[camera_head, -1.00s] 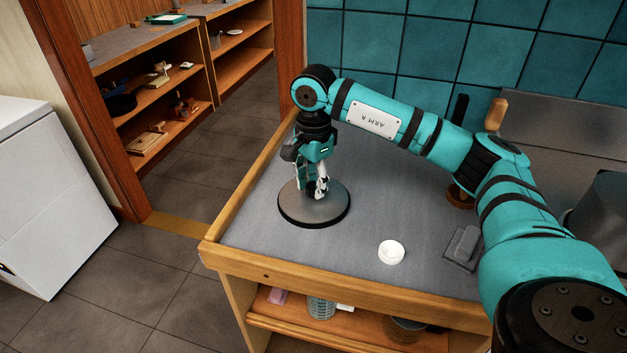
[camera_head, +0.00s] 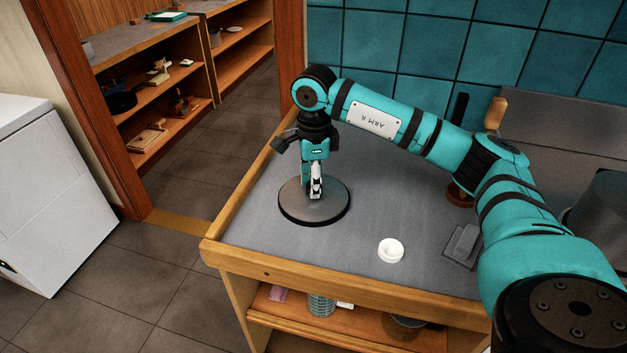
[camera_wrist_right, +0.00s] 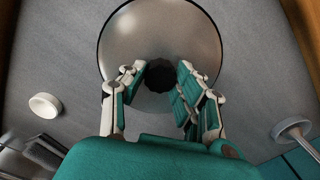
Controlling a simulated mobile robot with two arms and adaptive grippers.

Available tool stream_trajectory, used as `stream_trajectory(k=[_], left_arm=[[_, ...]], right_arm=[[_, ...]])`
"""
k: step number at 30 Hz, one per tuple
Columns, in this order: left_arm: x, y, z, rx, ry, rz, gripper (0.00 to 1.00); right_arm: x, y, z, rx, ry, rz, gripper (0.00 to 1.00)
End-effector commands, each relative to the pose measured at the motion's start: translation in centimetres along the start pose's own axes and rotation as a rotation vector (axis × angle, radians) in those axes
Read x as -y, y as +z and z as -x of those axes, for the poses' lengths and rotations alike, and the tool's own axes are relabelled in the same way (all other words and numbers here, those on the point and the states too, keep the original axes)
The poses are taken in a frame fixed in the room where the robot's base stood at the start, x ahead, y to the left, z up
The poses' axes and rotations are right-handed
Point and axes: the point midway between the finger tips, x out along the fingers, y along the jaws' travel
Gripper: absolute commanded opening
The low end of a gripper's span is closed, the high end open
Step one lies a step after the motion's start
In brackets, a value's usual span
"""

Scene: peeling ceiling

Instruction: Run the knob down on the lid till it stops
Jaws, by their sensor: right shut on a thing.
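The round grey lid (camera_head: 329,212) with a dark rim lies flat on the grey counter, near its left edge. My right gripper (camera_head: 316,194) points straight down over the lid's middle. In the right wrist view the dark, ridged knob (camera_wrist_right: 160,76) stands at the centre of the lid (camera_wrist_right: 205,35), between the two fingers of my right gripper (camera_wrist_right: 161,80). The fingers are shut on the knob. In the head view the fingers hide the knob. My left gripper is in neither view.
A small white round dish (camera_head: 390,250) stands on the counter (camera_head: 340,255), right of the lid. A grey block on a dark plate (camera_head: 462,244) lies farther right. Wooden edging borders the counter. A grey pot (camera_head: 600,215) stands at the far right.

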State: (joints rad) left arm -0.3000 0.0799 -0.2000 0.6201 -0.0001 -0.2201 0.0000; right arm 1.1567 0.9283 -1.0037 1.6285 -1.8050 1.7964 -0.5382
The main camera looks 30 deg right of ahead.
Motion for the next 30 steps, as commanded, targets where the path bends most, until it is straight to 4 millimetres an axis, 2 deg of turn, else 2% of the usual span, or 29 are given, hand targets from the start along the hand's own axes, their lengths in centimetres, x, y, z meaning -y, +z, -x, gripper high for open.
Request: stream_trajectory(k=[1, 6, 9, 18, 27, 30], left_arm=[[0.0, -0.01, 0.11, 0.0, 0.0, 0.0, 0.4], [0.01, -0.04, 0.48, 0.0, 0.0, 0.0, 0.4], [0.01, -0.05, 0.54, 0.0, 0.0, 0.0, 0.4], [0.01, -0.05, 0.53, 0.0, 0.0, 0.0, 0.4], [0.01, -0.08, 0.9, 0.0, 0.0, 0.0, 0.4], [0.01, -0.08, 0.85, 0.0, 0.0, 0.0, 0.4]], right_arm=[[-0.4, 0.09, -0.57, -0.005, 0.015, -0.047, 0.0], [-0.35, 0.1, -0.62, -0.006, 0.011, -0.286, 0.0], [-0.32, 0.1, -0.68, -0.006, 0.01, -0.363, 0.0], [-0.32, 0.09, -0.73, -0.006, 0.01, -0.383, 0.0], [-0.32, 0.08, -0.71, -0.007, 0.009, -0.558, 0.0], [-0.3, 0.07, -0.74, -0.006, 0.009, -0.567, 0.0]])
